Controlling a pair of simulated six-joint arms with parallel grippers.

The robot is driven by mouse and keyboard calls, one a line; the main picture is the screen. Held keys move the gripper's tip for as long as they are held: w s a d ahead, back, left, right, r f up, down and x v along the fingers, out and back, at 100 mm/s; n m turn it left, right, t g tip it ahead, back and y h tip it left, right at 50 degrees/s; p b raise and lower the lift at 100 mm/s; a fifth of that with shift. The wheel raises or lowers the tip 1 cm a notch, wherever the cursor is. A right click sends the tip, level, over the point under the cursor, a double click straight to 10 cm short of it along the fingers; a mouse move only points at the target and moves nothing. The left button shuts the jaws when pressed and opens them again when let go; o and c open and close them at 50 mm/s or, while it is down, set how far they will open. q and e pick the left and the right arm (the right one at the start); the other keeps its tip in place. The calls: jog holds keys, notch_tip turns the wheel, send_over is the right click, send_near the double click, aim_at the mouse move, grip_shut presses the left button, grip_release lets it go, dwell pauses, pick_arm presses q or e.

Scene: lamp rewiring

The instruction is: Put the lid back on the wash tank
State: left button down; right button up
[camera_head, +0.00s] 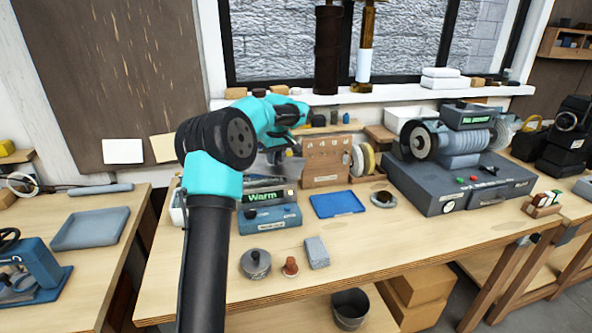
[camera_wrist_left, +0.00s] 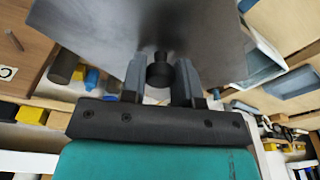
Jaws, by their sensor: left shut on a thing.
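My left gripper (camera_wrist_left: 160,80) is shut on the dark round knob (camera_wrist_left: 160,70) of a flat grey lid (camera_wrist_left: 100,32). The lid fills much of the upper left wrist view and hides what lies behind it. In the head view the gripper (camera_head: 284,143) is held above the back of the middle bench, partly covered by my own arm. An open pale-walled container (camera_wrist_left: 262,52), possibly the wash tank, shows past the lid's right edge in the left wrist view. I cannot tell whether the lid touches it. My right gripper is out of view.
A blue unit reading "Warm" (camera_head: 270,218) stands on the bench below the gripper. A wooden box (camera_head: 325,160) and a blue tray (camera_head: 337,204) are right of it. A round grey tin (camera_head: 255,264) and a grey block (camera_head: 317,252) sit near the front edge.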

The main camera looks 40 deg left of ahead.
aim_at(263, 161)
pick_arm(q)
jog(key=a+n, duration=0.1)
jog(key=a, duration=0.1)
jog(key=a+r+n, duration=0.1)
jog(key=a+n, duration=0.1)
jog(key=s+a+r+n, duration=0.1)
jog(key=a+n, duration=0.1)
jog(key=shift+g, duration=0.3)
jog(key=shift+f, duration=0.25)
jog(key=shift+f, duration=1.35)
jog(key=shift+f, duration=0.15)
jog(key=shift+f, duration=1.85)
jog(key=shift+f, duration=0.25)
jog(key=c, duration=0.8)
grip_release()
